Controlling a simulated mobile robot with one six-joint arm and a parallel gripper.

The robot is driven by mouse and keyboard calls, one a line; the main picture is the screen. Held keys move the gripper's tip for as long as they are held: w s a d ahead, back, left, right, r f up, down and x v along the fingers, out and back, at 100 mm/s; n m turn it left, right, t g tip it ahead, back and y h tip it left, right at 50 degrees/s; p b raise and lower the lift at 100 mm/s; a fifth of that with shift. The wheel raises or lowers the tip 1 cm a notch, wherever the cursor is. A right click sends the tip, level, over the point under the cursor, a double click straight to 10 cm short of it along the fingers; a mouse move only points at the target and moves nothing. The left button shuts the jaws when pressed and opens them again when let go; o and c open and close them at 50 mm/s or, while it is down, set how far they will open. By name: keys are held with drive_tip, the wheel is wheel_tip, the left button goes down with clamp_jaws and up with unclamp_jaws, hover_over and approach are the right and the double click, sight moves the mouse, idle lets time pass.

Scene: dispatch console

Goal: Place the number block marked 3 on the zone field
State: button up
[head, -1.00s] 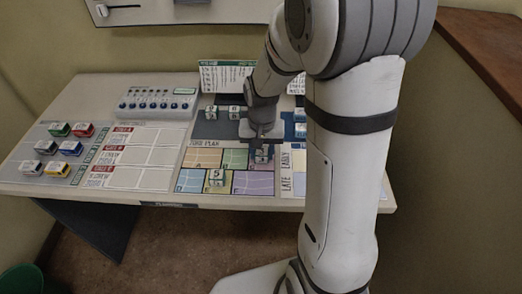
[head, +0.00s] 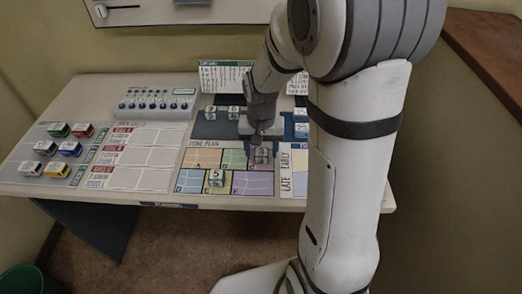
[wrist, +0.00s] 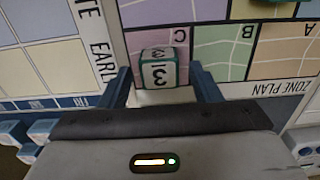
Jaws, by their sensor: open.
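The number block marked 3 (wrist: 158,70) is a small white cube with green edges. It stands on the pink field C (wrist: 182,38) of the zone plan, near that field's header-side edge in the wrist view. My gripper (wrist: 163,80) is open, with one dark finger on each side of the block's near end and gaps visible beside it. In the head view my gripper (head: 258,143) is over the back of the plan, just behind the block (head: 262,155). The block marked 5 (head: 216,178) stands on the plan's front fields.
More number blocks (head: 222,113) stand on the dark strip behind the plan. Coloured blocks (head: 70,148) sit at the left, beside a white card grid (head: 145,160). A knob panel (head: 155,104) is at the back. The late/early board (head: 286,180) lies right of the plan.

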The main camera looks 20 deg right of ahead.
sight(261, 151)
wheel_tip(261, 151, up, 10)
drive_tip(key=s+r+n+t, duration=0.2)
drive_tip(key=s+n, duration=0.1)
drive_tip(key=s, duration=1.1)
drive_tip(key=shift+r+n+t, duration=0.3)
